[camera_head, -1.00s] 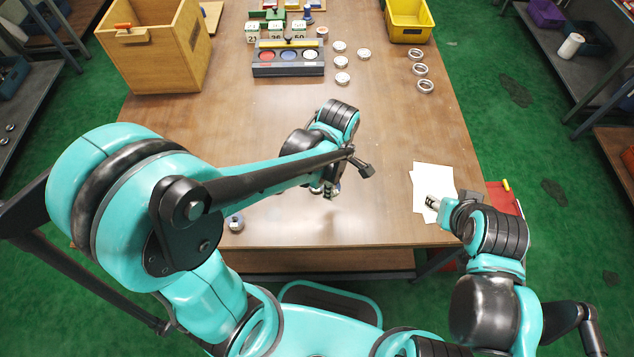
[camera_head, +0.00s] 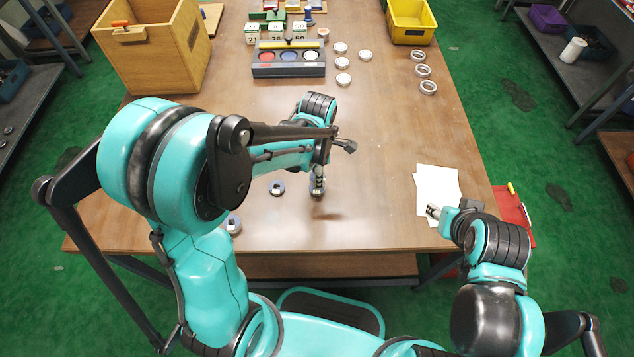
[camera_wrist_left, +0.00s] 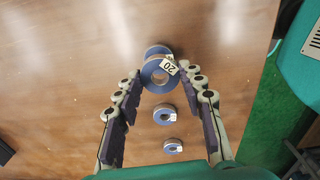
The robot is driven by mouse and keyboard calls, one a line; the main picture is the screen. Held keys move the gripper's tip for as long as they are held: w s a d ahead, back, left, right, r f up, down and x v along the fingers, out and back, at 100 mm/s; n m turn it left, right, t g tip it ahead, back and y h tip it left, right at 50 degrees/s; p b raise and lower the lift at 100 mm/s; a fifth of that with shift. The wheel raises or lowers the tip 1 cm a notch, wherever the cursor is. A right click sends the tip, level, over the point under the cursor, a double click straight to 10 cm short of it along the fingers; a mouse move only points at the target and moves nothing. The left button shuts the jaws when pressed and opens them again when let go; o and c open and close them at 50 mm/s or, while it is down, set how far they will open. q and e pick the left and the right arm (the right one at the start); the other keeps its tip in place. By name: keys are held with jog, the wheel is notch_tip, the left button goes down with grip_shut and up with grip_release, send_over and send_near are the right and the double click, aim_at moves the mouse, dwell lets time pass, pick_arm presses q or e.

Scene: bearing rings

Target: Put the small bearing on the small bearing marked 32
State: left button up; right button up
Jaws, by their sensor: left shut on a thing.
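My left gripper (camera_head: 317,187) is shut on a small blue-rimmed bearing with a white tag reading 20 (camera_wrist_left: 158,72), held between the fingertips in the left wrist view. A second blue-rimmed bearing (camera_wrist_left: 157,49) shows partly hidden behind it; I cannot tell whether they touch. Two more bearings with white tags lie on the table, one nearer (camera_wrist_left: 164,114) and one further down that view (camera_wrist_left: 173,146). In the head view, bearings lie left of the gripper (camera_head: 277,187) and near the front edge (camera_head: 233,224). No tag reading 32 is legible. My right gripper (camera_head: 433,211) is by the white papers.
The wooden table (camera_head: 390,140) is clear in the middle. A wooden box (camera_head: 150,60), a dark tray with coloured discs (camera_head: 289,68) and a yellow bin (camera_head: 411,25) stand at the back. Several silver rings (camera_head: 423,71) lie back right. White papers (camera_head: 436,183) lie right.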

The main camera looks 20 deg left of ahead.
pick_arm(q)
jog(key=shift+w+a+f, duration=0.15)
jog(key=shift+f, duration=0.1)
notch_tip(320, 180, down, 4)
jog(key=shift+r+b, duration=0.1)
jog(key=shift+b, duration=0.9)
jog(key=o, duration=1.2)
jog(key=shift+o, duration=0.2)
